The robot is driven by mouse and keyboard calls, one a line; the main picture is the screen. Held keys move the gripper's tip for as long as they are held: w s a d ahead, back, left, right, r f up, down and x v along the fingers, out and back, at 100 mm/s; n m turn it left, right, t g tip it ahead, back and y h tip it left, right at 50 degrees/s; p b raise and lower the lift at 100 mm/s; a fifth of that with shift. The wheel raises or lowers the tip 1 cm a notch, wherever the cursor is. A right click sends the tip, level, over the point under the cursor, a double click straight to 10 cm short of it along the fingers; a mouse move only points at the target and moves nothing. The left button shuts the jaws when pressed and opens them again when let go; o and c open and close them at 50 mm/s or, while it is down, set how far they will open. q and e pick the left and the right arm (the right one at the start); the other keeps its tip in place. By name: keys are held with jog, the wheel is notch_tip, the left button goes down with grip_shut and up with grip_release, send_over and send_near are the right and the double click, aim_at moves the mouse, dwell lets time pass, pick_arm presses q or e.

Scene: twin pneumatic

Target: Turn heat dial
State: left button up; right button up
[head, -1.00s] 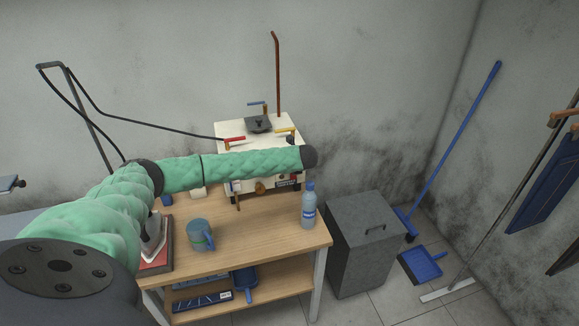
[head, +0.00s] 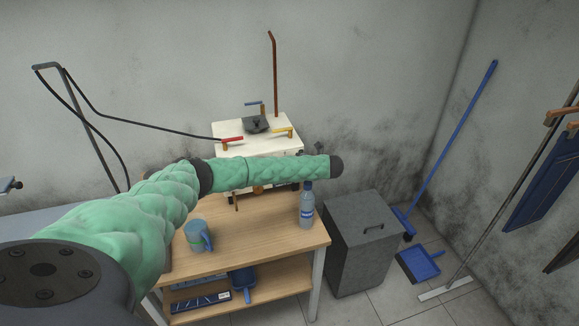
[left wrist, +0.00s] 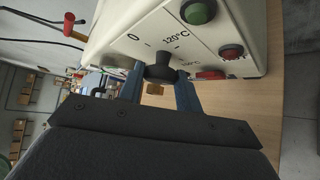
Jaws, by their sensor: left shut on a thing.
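The heat dial (left wrist: 160,66) is a small black knob on the white front panel (left wrist: 125,50) of the machine, with "0" and "120°C" printed around it. In the left wrist view my left gripper (left wrist: 160,84) has its two blue fingers at either side of the dial, shut on it. The white machine (head: 228,128) stands at the back of the wooden table in the head view. My green left arm crosses in front of its panel there, hiding the dial and my left gripper. My right gripper is in neither view.
A green button (left wrist: 198,11) and a red button (left wrist: 231,52) sit close to the dial. A blue bottle (head: 306,210) and a mug (head: 195,237) stand on the table (head: 262,237). A grey bin (head: 365,245) stands to its right.

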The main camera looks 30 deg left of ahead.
pick_arm(q)
jog(key=shift+f+m+g+y, duration=0.15)
jog(key=shift+m+g+y, duration=0.15)
jog(key=shift+m+y, duration=0.4)
jog(key=o, duration=0.9)
jog(key=shift+w, duration=0.1)
jog(key=shift+o, duration=0.2)
jog(key=shift+d, duration=0.15)
jog(key=v, duration=0.7)
jog(key=shift+d, duration=0.3)
